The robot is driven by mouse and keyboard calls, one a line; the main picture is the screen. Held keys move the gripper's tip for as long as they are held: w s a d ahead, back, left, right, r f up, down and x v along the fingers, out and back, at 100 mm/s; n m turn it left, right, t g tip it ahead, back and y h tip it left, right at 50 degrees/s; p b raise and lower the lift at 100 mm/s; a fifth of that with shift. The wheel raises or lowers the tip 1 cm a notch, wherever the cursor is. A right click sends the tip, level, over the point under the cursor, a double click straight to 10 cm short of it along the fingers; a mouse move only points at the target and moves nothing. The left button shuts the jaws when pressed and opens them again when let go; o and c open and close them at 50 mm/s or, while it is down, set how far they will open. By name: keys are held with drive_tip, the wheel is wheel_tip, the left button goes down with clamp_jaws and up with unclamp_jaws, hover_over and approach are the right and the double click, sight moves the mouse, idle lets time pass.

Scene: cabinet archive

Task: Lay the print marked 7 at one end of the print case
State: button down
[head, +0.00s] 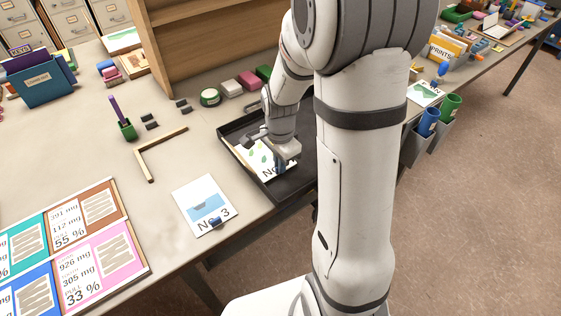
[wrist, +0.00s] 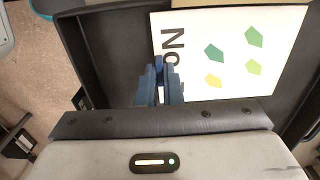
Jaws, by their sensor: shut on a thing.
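The print case (head: 302,190) is a black open tray at the table edge, partly hidden behind my arm. A white print (head: 251,162) with green and yellow shapes lies in or just over it, marked "No"; its number is hidden behind my gripper. In the wrist view the print (wrist: 238,52) is at the upper right, with the dark case (wrist: 118,45) floor bare to its left. My gripper (head: 284,166) is low over the case; in the wrist view its blue fingers (wrist: 159,88) are shut at this print's marked edge. Whether the print touches the floor cannot be told.
A print marked No 3 (head: 203,200) with a blue knob lies on the table left of the case. A wooden angle piece (head: 149,166), a green pen cup (head: 127,130) and a tape roll (head: 210,97) stand nearby. A wooden shelf (head: 215,45) rises behind.

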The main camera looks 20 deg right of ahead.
drive_tip(key=shift+f, duration=0.1)
idle(0.3)
drive_tip(key=shift+f+b, duration=0.4)
drive_tip(key=shift+b, duration=0.05)
drive_tip(key=c, duration=1.5)
unclamp_jaws()
drive_tip(key=shift+r, duration=0.1)
drive_tip(key=shift+c, duration=0.4)
drive_tip(key=shift+r+p, duration=2.6)
drive_tip(key=shift+r, duration=0.9)
wheel_tip(320, 180, up, 8)
drive_tip(key=shift+b, duration=0.4)
